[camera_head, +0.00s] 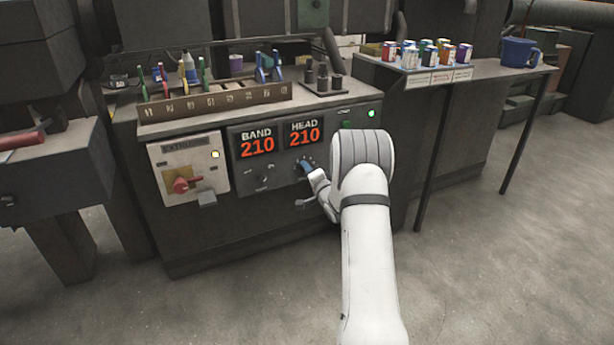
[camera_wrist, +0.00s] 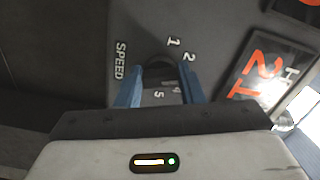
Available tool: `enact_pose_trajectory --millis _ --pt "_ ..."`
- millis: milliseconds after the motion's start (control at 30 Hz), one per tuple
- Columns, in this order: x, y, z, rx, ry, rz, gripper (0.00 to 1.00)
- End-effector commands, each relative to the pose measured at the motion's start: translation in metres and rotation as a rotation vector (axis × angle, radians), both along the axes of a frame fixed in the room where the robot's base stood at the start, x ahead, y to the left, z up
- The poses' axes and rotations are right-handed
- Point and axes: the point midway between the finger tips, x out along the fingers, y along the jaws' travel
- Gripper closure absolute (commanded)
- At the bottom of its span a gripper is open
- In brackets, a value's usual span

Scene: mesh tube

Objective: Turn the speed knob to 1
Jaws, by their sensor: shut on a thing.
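The speed knob (camera_wrist: 158,64) is a dark round knob on the grey control panel (camera_head: 240,173). In the wrist view it sits between my two blue fingers, beside the white word SPEED. The numerals 1 and 2 show above it, and 4 and 5 show between the fingers. My gripper (camera_wrist: 160,88) is shut on the knob; its pointer direction is too dark to tell. In the head view my gripper (camera_head: 306,168) is at the panel under the HEAD display (camera_head: 304,133) and hides most of the knob.
A second dark knob (camera_head: 264,180) is left of my gripper, under the BAND display (camera_head: 257,144). A red rotary switch (camera_head: 182,185) is on a pale box further left. A tool rack (camera_head: 215,105) stands on top. A side table with small cans (camera_head: 428,50) is at right.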

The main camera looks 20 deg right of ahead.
Motion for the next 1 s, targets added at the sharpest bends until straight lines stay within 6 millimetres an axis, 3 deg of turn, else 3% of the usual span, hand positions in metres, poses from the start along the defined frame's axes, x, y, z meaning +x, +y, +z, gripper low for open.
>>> enact_pose_trajectory --millis 1000 --pt "0.0002 -0.0015 -0.0058 -0.918 -0.032 0.001 0.88"
